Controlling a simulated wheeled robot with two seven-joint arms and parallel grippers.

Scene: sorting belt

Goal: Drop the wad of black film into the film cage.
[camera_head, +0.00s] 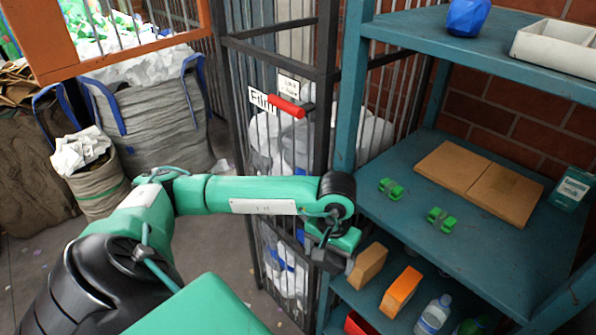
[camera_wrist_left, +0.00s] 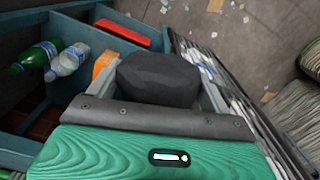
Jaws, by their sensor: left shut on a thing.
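My left gripper (camera_head: 332,260) is at the front edge of the teal shelf unit, beside the dark-barred film cage (camera_head: 326,60). In the left wrist view the gripper (camera_wrist_left: 158,80) is shut on the wad of black film (camera_wrist_left: 160,72), a dark rounded lump between its fingers. In the head view the wad is hard to tell from the dark gripper parts. My right gripper is not in view.
The teal shelf (camera_head: 400,225) holds cardboard sheets (camera_head: 480,180) and green clips (camera_head: 441,219). Below are an orange box (camera_head: 400,291) and bottles (camera_head: 433,315). Large sacks (camera_head: 150,115) stand at the left. Bare floor (camera_head: 225,240) lies between sacks and cage.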

